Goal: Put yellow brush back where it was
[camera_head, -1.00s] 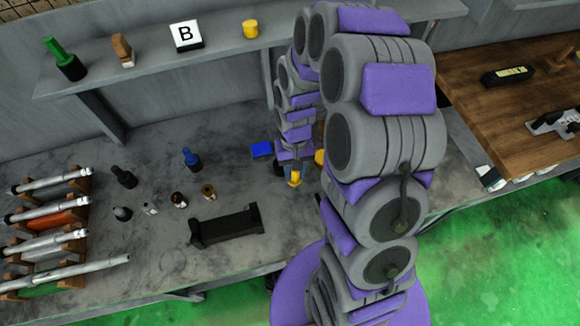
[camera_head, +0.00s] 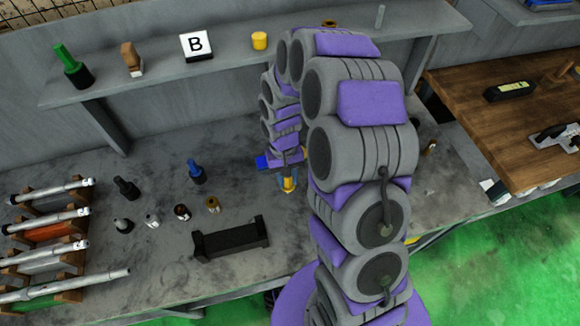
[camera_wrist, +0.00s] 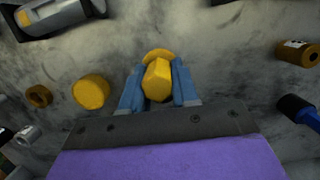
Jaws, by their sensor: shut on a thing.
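The yellow brush (camera_wrist: 157,78) is between the blue fingers of my gripper (camera_wrist: 160,84) in the wrist view. Its faceted yellow handle points toward the camera, and a rounder yellow part shows behind it. In the head view the yellow brush (camera_head: 289,184) shows small beneath my wrist, over the grey bench (camera_head: 150,265), right of the black V-shaped holder (camera_head: 231,240). My gripper (camera_head: 288,178) is shut on it there. I cannot tell whether the brush touches the bench.
A yellow round piece (camera_wrist: 91,92) lies close left of my gripper in the wrist view. A blue-and-black tool (camera_wrist: 298,108) and a brown bottle (camera_wrist: 299,52) are to the right. A shelf (camera_head: 160,75) holds a green brush (camera_head: 72,65) and a B block (camera_head: 196,45).

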